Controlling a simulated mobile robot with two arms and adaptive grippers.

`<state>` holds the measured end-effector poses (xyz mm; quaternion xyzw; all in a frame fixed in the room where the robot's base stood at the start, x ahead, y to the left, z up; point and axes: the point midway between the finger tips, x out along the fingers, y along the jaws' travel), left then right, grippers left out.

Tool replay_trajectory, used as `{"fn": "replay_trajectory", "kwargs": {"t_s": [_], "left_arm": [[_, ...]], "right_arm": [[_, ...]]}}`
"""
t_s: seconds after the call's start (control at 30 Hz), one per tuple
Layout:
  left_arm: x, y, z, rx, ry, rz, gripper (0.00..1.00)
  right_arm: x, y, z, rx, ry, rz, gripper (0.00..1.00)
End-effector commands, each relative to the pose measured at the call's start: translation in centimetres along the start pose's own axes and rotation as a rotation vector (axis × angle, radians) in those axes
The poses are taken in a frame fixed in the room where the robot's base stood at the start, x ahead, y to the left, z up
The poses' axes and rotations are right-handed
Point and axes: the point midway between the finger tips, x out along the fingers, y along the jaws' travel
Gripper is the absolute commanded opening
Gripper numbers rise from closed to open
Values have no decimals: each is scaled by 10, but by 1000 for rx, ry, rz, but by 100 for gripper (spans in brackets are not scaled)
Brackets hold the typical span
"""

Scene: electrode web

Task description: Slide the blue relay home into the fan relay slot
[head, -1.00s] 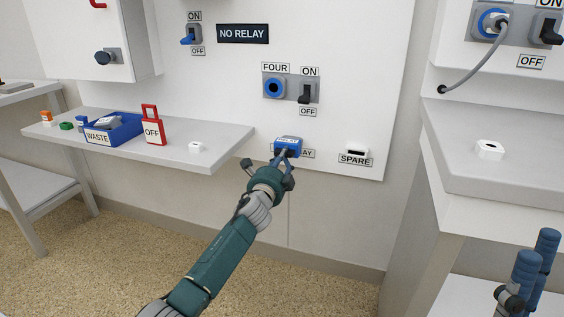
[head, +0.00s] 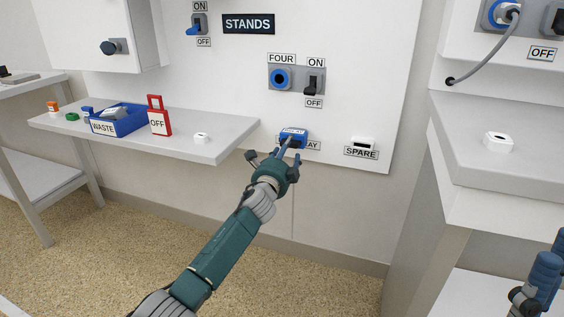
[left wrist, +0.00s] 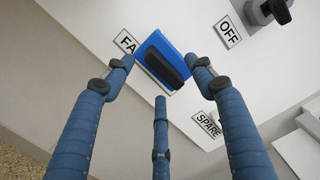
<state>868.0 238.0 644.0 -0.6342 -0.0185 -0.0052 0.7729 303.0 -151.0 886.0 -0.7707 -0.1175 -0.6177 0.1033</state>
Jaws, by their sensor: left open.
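The blue relay (head: 293,135) sits at the wall panel in the fan relay place, over a label partly hidden behind it. In the left wrist view its blue face with a dark grip bar (left wrist: 165,62) is between my fingers. How deep it sits cannot be told. My left gripper (head: 279,157) is open in front of it, with fingers spread; they also show in the left wrist view (left wrist: 162,78). Whether a fingertip touches the relay is unclear. My right gripper (head: 540,285) is only partly in view at the lower right.
A white SPARE socket (head: 363,143) is to the right on the panel. The FOUR outlet and switch (head: 296,79) are above. The left shelf (head: 180,145) holds a blue WASTE bin (head: 119,121) and a red OFF tag (head: 158,122). A sign (head: 249,24) reads STANDS.

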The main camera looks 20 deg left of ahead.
Motion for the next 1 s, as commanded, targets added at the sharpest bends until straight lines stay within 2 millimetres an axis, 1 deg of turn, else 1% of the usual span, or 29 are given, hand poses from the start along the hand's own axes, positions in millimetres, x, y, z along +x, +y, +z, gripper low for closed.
{"fn": "replay_trajectory", "kwargs": {"t_s": [0.4,0.5,0.6,0.7,1.0], "left_arm": [[-77,1,-1,3,4,1,55],[-93,1,-1,1,4,1,55],[-103,1,-1,1,3,1,55],[-108,0,-1,1,3,1,55],[-109,0,-1,1,3,0,55]], "right_arm": [[0,0,0,0,0,-2,40],[0,0,0,0,1,-2,40],[0,0,0,0,1,-2,40],[0,0,0,0,1,-2,40],[0,0,0,1,1,-2,40]]}}
